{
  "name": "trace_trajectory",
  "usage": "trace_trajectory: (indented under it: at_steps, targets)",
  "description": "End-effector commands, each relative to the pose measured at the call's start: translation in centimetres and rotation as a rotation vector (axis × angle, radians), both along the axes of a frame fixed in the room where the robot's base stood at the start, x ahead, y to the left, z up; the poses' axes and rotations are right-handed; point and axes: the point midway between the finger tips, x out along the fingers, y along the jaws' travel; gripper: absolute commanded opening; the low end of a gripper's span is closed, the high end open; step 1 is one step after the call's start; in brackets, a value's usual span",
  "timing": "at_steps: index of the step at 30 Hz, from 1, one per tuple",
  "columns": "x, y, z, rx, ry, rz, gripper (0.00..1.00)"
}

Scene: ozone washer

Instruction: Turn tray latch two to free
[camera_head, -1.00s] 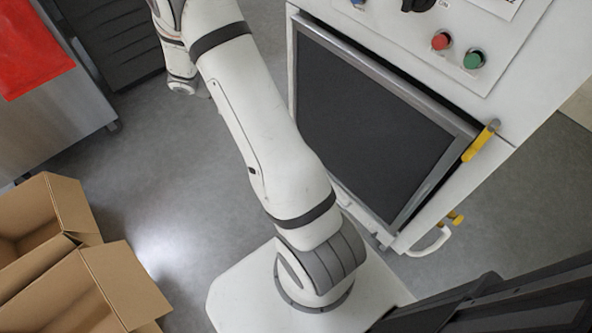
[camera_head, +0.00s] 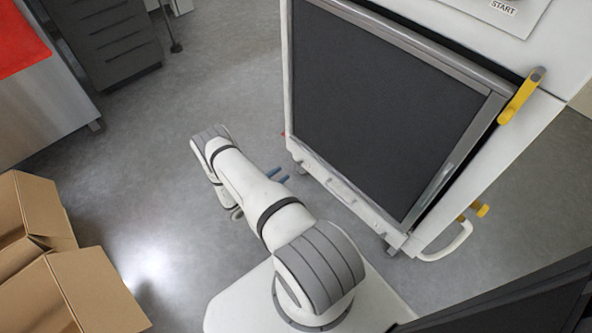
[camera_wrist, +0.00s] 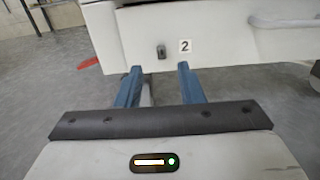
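A small dark latch (camera_wrist: 161,51) sits on the white front panel (camera_wrist: 222,38) in the wrist view, just left of a label with the number 2 (camera_wrist: 185,46). It looks upright. My gripper (camera_wrist: 158,69) is open, with its two blue fingers apart and nothing between them. The latch lies beyond the fingertips, between them in the picture and a little above; no contact shows. In the head view my gripper (camera_head: 279,174) is low, left of the machine's lower front. The latch cannot be made out there.
The white machine (camera_head: 540,130) has a dark door panel (camera_head: 385,105), a yellow lever (camera_head: 520,97), a smaller yellow knob (camera_head: 481,209) and a white handle (camera_head: 447,243). Cardboard boxes (camera_head: 85,290) stand at lower left. A grey drawer cabinet (camera_head: 105,40) stands behind. Floor left of my arm is clear.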

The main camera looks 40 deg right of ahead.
Motion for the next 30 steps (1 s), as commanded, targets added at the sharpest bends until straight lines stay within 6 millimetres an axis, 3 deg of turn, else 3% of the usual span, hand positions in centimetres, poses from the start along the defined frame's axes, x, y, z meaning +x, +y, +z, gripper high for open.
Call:
trace_trajectory:
  at_steps: [5,18,29,30]
  targets:
    - [-0.2,-1.0,-1.1,-0.007,0.009,0.015,0.35]
    - [0.2,-7.1,-1.0,-0.006,0.009,0.014,0.35]
    - [0.3,-7.7,-0.9,-0.006,0.010,0.017,0.35]
    - [0.3,-7.7,-0.9,-0.006,0.010,0.017,0.31]
